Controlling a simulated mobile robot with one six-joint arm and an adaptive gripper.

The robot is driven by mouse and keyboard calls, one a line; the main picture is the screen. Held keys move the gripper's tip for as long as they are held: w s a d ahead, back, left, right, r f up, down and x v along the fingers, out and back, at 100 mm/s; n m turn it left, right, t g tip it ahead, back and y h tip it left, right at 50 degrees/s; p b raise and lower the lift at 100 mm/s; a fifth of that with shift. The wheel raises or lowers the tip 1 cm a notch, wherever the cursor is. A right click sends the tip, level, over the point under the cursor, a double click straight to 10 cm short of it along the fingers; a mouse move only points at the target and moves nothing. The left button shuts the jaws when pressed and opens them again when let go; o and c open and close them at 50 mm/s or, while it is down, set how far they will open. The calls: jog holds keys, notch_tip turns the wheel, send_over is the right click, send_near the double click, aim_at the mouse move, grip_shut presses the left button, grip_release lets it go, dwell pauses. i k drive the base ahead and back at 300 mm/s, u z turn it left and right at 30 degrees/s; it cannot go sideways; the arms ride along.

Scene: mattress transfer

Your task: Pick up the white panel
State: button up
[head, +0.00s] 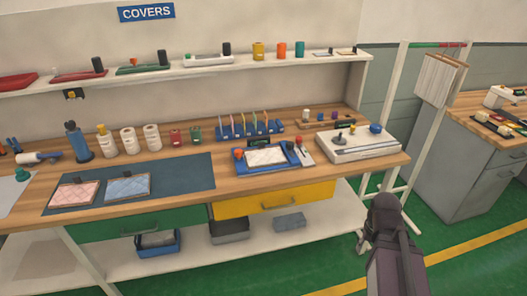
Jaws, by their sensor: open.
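A white quilted panel (265,157) lies in a blue tray (242,167) on the wooden workbench, right of centre. Several pale sheets (438,80) hang on a white stand to the right; I cannot tell what they are. My arm reaches in from the lower right, and my gripper (364,242) is small and dark in the picture. It is open and empty, in front of the bench's right end and well apart from the white quilted panel. The detail of its fingers is hard to see.
A pink panel (74,194) and a blue panel (128,187) lie on a dark mat (185,171). Spools, bottles and a rack (250,130) stand behind. A white box device (358,145) sits right of the tray. A shelf (200,71) runs above. Green floor (330,265) is open in front.

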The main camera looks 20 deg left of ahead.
aim_at(262, 157)
jog(key=u, duration=0.35)
jog(key=i, duration=0.95)
jog(key=u, duration=0.6)
